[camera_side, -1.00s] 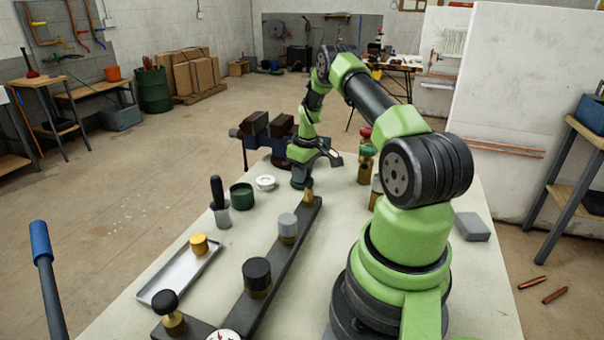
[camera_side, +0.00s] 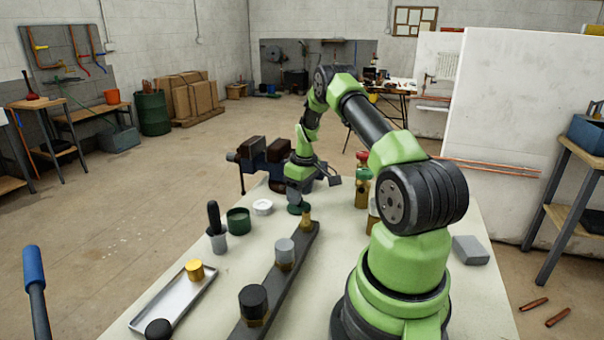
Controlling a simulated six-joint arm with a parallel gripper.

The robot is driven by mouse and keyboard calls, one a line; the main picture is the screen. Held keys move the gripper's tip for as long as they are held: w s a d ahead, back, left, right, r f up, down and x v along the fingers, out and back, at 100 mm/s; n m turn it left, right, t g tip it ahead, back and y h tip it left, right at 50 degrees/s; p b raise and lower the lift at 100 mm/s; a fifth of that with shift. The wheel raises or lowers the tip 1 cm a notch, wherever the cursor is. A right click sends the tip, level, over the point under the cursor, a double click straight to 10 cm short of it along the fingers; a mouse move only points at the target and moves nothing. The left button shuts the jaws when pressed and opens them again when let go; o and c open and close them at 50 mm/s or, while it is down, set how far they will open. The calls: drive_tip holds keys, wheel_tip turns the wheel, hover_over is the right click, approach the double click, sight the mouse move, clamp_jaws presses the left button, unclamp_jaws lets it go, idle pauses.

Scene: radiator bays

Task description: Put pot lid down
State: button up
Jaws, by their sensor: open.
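A dark green round piece (camera_side: 299,208), which looks like the pot lid, is at the table, directly below my gripper (camera_side: 298,196). My gripper points down over it with jaws open. The fingertips are small and partly hidden, so I cannot tell whether they still touch it. A dark green pot (camera_side: 238,221) stands to the left, its top facing up. A white round dish or ring (camera_side: 262,207) lies between the pot and the green piece.
A vise (camera_side: 262,155) stands behind. A black-handled brush in a grey cup (camera_side: 216,232) and a white tray (camera_side: 160,311) are at left. Bottles (camera_side: 361,185) stand at right.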

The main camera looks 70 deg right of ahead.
sight(303, 208)
wheel_tip(303, 208, up, 10)
drive_tip(key=s, duration=0.1)
drive_tip(key=w+a+r+t, duration=0.2)
drive_tip(key=w+a+r, duration=0.1)
drive_tip(key=a+r, duration=1.25)
drive_tip(key=s+a+r+m+t+y, duration=0.1)
drive_tip(key=s+a+t, duration=0.1)
drive_tip(key=s+a, duration=0.5)
drive_tip(key=s+a+r+t+y, duration=0.1)
drive_tip(key=s+a, duration=0.5)
drive_tip(key=a, duration=0.6)
drive_tip(key=shift+s+a+r+m+t, duration=0.25)
drive_tip(key=shift+s+r+m+t, duration=0.05)
drive_tip(key=shift+s+m+t, duration=0.1)
